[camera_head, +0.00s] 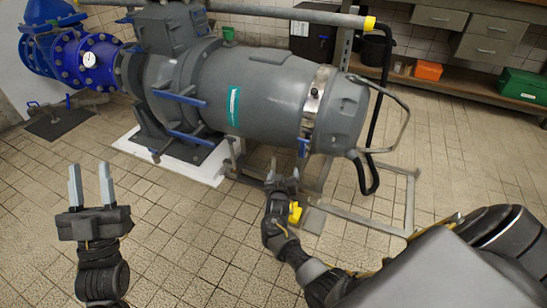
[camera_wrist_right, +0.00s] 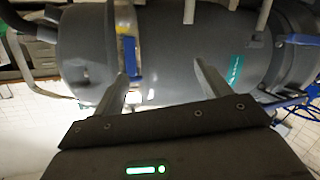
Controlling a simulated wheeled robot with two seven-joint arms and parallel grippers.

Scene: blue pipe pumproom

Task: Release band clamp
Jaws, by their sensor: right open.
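The band clamp (camera_head: 317,97) is a silver band around the right end of the large grey motor (camera_head: 262,88). A blue lever (camera_head: 304,145) hangs at its lower edge. In the right wrist view the band (camera_wrist_right: 126,20) runs down to the blue lever (camera_wrist_right: 132,56). My right gripper (camera_head: 282,174) is open and empty, below and a little left of the lever. In the right wrist view its left fingertip appears close to the lever's end; I cannot tell if they touch. My left gripper (camera_head: 90,172) is open and empty over the floor at the left.
The motor stands on a grey metal frame (camera_head: 410,200) and a white plinth (camera_head: 207,171). A bent grey handle bar (camera_head: 404,108) and a black hose (camera_head: 366,178) are at its right end. Blue pipework (camera_head: 75,62) is at the left. Tiled floor in front is clear.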

